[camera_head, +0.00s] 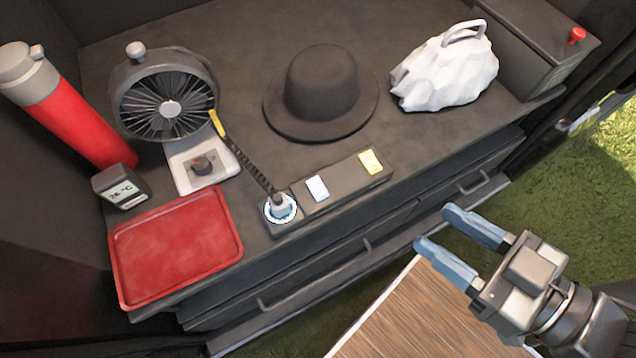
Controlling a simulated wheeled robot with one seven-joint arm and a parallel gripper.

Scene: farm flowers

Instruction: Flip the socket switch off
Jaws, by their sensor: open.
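The socket strip (342,184) is a dark block on the front of the dark counter. A round white plug (280,208) with a blue ring sits at its left end, and a black cord runs from it toward the fan. A white switch (317,188) lies in the middle of the strip and a yellow switch (371,161) at its right end. I cannot tell which way either switch is tipped. My gripper (432,229) is open and empty, with blue fingertips. It is to the right of the strip, apart from it, in front of the counter's edge.
A fan (168,100) with a knob base, a red cylinder (70,112), a small display (119,187) and a red tray (174,246) fill the left. A black hat (322,90) and a white lumpy object (446,70) stand behind the strip. Drawers with handles face front.

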